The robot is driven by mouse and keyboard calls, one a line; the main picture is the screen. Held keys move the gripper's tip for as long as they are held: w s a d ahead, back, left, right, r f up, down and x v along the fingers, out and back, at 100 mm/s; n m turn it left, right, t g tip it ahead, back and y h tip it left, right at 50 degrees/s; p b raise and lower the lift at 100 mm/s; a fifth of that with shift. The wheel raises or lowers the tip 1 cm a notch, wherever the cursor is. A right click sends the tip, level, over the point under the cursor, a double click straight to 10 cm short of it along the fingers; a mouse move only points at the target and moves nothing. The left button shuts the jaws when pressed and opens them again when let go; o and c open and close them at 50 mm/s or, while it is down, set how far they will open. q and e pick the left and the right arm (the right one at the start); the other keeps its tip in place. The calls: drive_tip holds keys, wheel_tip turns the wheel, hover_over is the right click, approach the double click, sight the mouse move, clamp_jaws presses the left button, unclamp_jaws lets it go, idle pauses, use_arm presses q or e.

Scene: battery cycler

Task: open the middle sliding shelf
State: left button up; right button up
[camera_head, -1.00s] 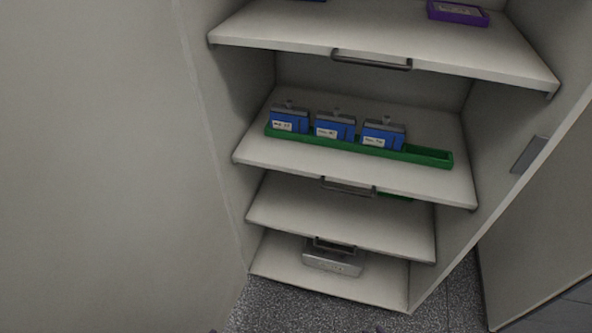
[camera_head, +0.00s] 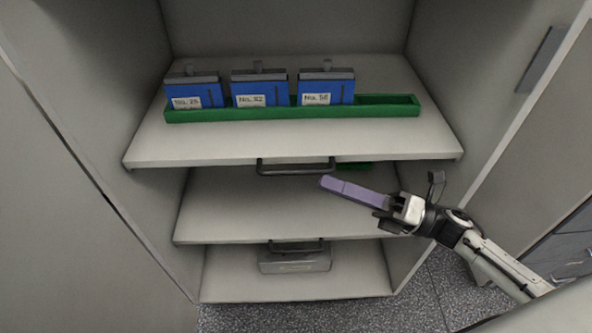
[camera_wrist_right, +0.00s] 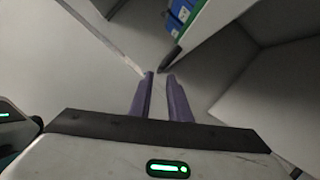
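The middle shelf (camera_head: 225,143) is a pale board inside the cabinet. A dark bar handle (camera_head: 296,168) hangs at its front edge. My right gripper (camera_head: 326,183) reaches in from the right, its purple fingertips just below and right of the handle and apparently apart from it. In the right wrist view the two fingers (camera_wrist_right: 161,76) stand parallel with a narrow empty gap between them. A dark bar (camera_wrist_right: 172,55), which may be the handle, shows just beyond the tips. My left gripper is not in the head view.
A green tray (camera_head: 385,111) with three blue batteries (camera_head: 262,91) stands on the middle shelf. A lower shelf (camera_head: 225,205) with its own handle (camera_head: 297,246) and a grey metal box (camera_head: 295,262) are below. The cabinet's side wall (camera_head: 475,90) stands close on the right.

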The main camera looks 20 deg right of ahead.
sight(297, 172)
drive_tip(key=x, duration=0.7)
drive_tip(key=shift+w+a+r, duration=0.1)
drive_tip(key=shift+w+a, duration=0.15)
drive_tip(key=shift+a, duration=0.05)
clamp_jaws()
